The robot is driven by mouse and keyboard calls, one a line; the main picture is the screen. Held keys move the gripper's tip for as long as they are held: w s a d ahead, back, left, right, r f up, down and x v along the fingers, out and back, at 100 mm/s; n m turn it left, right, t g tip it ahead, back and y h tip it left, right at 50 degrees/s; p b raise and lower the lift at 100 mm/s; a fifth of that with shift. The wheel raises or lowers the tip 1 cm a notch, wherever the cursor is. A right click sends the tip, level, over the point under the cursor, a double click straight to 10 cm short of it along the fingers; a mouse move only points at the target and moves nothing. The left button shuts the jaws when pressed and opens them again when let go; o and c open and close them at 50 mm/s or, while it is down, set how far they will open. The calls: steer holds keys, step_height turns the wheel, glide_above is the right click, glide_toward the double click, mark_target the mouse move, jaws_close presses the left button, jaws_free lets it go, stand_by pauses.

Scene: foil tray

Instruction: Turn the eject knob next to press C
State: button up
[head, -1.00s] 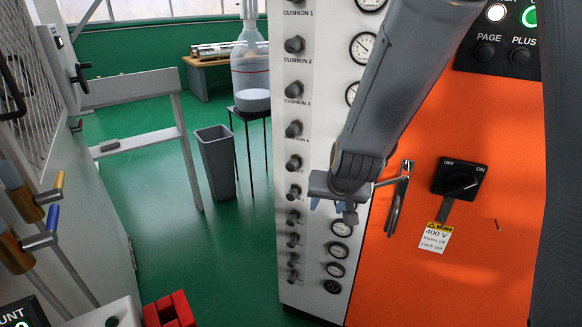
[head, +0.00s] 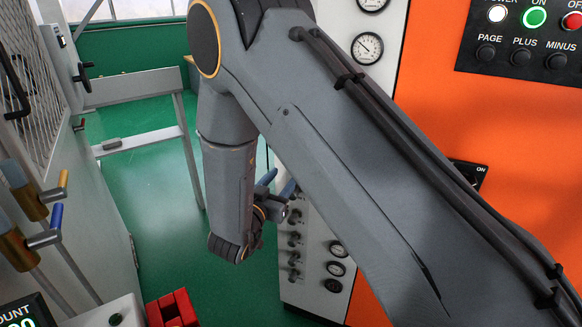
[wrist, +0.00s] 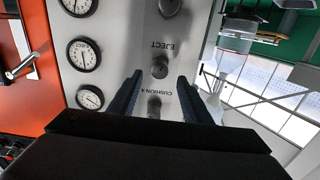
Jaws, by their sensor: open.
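The white panel (head: 316,285) carries a column of dark round knobs and a column of gauges. In the wrist view, which is upside down, an EJECT label (wrist: 170,47) stands beside a dark knob (wrist: 160,66). Another knob (wrist: 154,105) stands beside a CUSHION 4 label. No press letter is readable.
Gauges (wrist: 84,54) line the panel beside the knobs. An orange cabinet (head: 500,130) with a button box (head: 528,35) stands right of the panel. A grey barrier (head: 150,140) and levers (head: 40,205) are at the left. Green floor (head: 165,235) lies open between.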

steer(key=p+x, duration=0.1)
steer(key=x, duration=0.6)
steer(key=shift+p, duration=0.3)
steer(key=shift+c, duration=0.4)
steer(key=c, duration=1)
steer(key=shift+o, duration=0.2)
steer(key=shift+n, duration=0.4)
steer(key=n, duration=0.3)
steer(key=shift+r+p, duration=0.1)
steer(key=shift+p, duration=0.3)
steer(key=shift+n+p, duration=0.35)
steer(key=shift+n, duration=1.65)
steer(key=shift+s, duration=0.1)
